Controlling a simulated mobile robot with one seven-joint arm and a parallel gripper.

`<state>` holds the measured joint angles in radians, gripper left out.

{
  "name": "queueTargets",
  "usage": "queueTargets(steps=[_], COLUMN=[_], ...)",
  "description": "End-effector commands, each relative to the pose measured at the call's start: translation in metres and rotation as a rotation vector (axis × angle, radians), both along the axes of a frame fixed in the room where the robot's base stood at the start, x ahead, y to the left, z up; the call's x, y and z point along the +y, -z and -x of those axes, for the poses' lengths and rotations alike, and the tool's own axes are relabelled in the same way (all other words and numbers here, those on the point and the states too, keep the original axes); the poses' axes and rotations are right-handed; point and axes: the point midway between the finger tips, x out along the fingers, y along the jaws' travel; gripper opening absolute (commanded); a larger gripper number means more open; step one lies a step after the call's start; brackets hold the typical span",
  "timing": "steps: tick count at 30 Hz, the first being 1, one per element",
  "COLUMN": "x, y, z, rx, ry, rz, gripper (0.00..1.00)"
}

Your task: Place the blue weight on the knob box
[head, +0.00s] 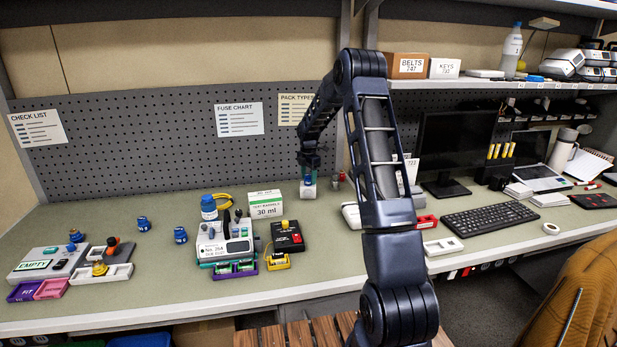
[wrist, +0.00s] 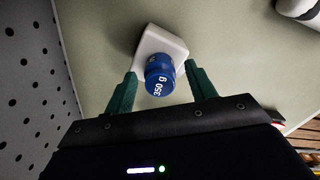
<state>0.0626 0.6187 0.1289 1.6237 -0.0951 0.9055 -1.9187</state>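A blue weight marked 350 g (wrist: 159,76) sits on a white block (wrist: 163,42) in the wrist view. My gripper (wrist: 162,92) is open, its green fingers on either side of the weight with a visible gap at each side. In the head view my gripper (head: 310,166) points down over the weight (head: 308,180) and white block (head: 309,192) near the pegboard. A black box with a red panel and yellow knob (head: 287,237) stands mid-bench, left of my arm; I cannot tell for certain that it is the knob box.
A white pump (head: 226,249) and a 30 ml carton (head: 265,205) stand near the black box. Two other blue items (head: 143,224) (head: 180,235) stand further left. A keyboard (head: 490,219) and monitor (head: 450,145) are at right.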

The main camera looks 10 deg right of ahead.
Motion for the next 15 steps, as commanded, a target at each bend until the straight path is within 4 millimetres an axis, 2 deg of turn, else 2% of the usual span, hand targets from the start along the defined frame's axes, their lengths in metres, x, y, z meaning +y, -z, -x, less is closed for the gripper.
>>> queueTargets(steps=[8,11,15], x=[0.000,0.000,0.000], y=[-0.003,-0.012,-0.034], z=[0.000,0.000,-0.001], rx=[-0.001,-0.001,-0.003], ry=[-0.001,0.000,0.001], rz=[0.000,0.000,0.000], gripper=[0.56,0.56,0.56])
